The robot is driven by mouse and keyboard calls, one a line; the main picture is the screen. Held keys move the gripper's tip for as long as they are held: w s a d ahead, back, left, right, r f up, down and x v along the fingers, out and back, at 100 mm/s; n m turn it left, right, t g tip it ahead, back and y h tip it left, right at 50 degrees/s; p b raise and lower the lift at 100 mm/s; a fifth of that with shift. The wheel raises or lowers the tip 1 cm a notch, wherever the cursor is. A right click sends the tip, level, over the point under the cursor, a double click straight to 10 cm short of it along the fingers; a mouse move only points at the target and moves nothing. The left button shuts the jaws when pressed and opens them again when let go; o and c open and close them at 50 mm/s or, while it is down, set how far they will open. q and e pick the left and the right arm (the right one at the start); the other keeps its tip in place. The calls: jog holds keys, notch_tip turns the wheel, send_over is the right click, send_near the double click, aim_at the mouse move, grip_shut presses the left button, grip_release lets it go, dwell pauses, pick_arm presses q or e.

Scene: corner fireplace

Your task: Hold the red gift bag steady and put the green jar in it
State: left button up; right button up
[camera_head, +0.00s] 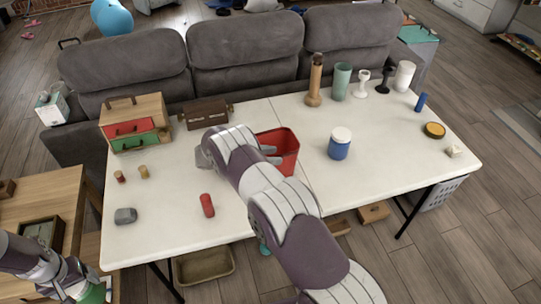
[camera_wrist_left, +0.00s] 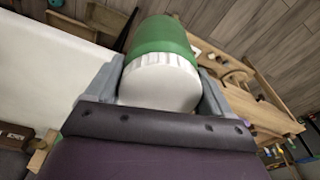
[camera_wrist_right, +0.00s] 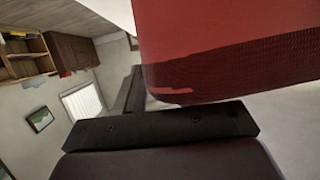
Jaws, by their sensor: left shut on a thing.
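The red gift bag (camera_head: 289,157) stands upright on the white table with its top open. It fills the upper right of the right wrist view (camera_wrist_right: 230,40). My right gripper (camera_head: 271,155) is at the bag's left side; one finger shows beside the bag, the other is hidden, so its jaw state is unclear. The green jar (camera_wrist_left: 165,38) with a white ribbed lid (camera_wrist_left: 160,82) is between the fingers of my left gripper (camera_wrist_left: 160,85), which is shut on it. In the head view the jar (camera_head: 94,295) is at the lower left, off the white table, partly cut off.
A blue jar (camera_head: 339,150) stands right of the bag on the white table (camera_head: 365,180). A small drawer box (camera_head: 135,123) stands behind. A wooden table (camera_head: 60,190) is at the left.

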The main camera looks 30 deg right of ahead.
dwell(0.4)
jog(key=o, duration=0.6)
jog(key=shift+c, duration=0.2)
